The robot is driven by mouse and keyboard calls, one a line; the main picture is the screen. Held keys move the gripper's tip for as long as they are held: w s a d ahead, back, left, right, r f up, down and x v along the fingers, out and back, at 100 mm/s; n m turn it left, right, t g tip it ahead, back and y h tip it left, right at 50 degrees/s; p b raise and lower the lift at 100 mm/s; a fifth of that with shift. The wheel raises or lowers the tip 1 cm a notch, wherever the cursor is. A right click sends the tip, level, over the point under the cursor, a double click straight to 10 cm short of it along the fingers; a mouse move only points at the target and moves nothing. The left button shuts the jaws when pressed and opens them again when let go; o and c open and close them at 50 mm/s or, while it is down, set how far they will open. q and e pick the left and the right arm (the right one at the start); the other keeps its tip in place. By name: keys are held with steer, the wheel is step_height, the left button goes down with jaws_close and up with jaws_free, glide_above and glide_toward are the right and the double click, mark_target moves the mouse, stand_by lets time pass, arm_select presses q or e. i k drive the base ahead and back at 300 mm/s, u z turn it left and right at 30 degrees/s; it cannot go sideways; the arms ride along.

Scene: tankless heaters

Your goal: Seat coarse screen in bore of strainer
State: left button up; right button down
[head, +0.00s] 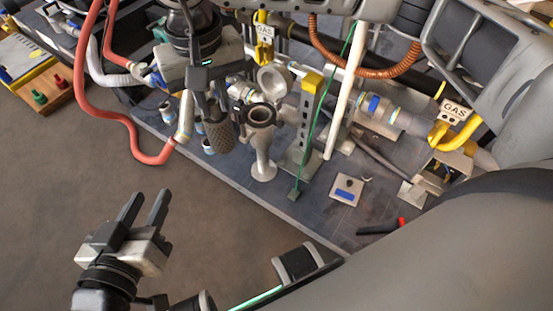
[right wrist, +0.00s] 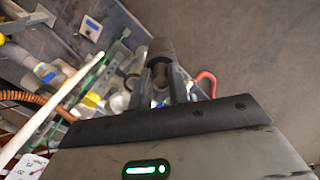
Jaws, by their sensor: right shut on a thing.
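The coarse screen (head: 219,134), a dark mesh cylinder, hangs roughly upright, slightly tilted, in my right gripper (head: 207,105). In the right wrist view, the screen (right wrist: 160,48) shows at the tips of the right gripper (right wrist: 160,78), which is shut on it. The strainer (head: 262,145) is a pale body on a round foot, with a dark-ringed open bore facing up. The screen is just left of the strainer and appears apart from it. My left gripper (head: 145,208) is open and empty, low at the left over the floor.
Small blue-and-white fittings (head: 167,110) stand left of the strainer. A grey post with a yellow top (head: 306,115), a green line (head: 325,110) and a white pipe (head: 346,90) rise to its right. A red hose (head: 105,115) loops at left. Bare floor lies in front.

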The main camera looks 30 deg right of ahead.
mark_target(264, 169)
steer(key=z, duration=0.15)
steer(key=k, duration=0.5)
steer(key=u, duration=0.9)
steer(key=i, duration=0.8)
steer(key=z, duration=0.6)
steer(key=i, duration=0.5)
steer(key=z, duration=0.5)
